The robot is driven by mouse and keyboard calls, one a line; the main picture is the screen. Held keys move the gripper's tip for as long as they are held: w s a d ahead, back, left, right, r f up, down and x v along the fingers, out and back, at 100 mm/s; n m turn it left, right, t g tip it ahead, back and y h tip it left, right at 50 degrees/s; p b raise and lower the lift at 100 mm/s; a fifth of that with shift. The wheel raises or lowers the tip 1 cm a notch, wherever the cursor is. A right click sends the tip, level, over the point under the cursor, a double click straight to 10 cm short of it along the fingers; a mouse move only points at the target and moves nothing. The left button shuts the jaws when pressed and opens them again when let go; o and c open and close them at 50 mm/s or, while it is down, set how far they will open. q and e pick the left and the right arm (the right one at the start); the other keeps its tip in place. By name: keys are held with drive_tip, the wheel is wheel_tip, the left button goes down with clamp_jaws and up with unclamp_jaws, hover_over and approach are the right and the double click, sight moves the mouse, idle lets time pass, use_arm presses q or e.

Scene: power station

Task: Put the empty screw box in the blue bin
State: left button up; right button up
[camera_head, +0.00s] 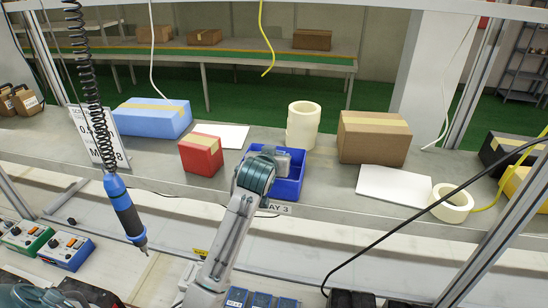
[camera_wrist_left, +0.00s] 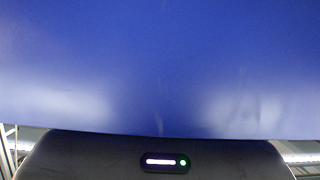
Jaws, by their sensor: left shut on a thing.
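A blue open-topped box (camera_head: 289,188) is at the front edge of the grey shelf, above a label ending in "AY 3". I see no screws in it, but its inside is partly hidden. My left gripper (camera_head: 286,161) is at this box, with its wrist over the left side. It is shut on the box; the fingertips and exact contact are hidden. In the left wrist view a smooth blue surface (camera_wrist_left: 160,65) fills most of the picture, close in front of the black gripper body. I cannot make out a separate blue bin. My right gripper is not in view.
A red box (camera_head: 201,155) and a blue carton (camera_head: 152,118) stand left of it. A cream roll (camera_head: 303,125) is behind; a brown carton (camera_head: 374,138) and white sheet (camera_head: 394,186) are right. A blue screwdriver (camera_head: 126,210) hangs at left. A black cable crosses at right.

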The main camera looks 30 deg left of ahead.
use_arm(q)
drive_tip(key=shift+f, duration=0.6)
drive_tip(key=o, duration=0.8)
drive_tip(key=shift+o, duration=0.8)
drive_tip(key=shift+f, duration=0.1)
drive_tip(key=shift+r, duration=0.3)
drive_tip(key=r+b+v, duration=0.1)
drive_tip(key=b+v, duration=0.4)
drive_tip(key=v, duration=0.7)
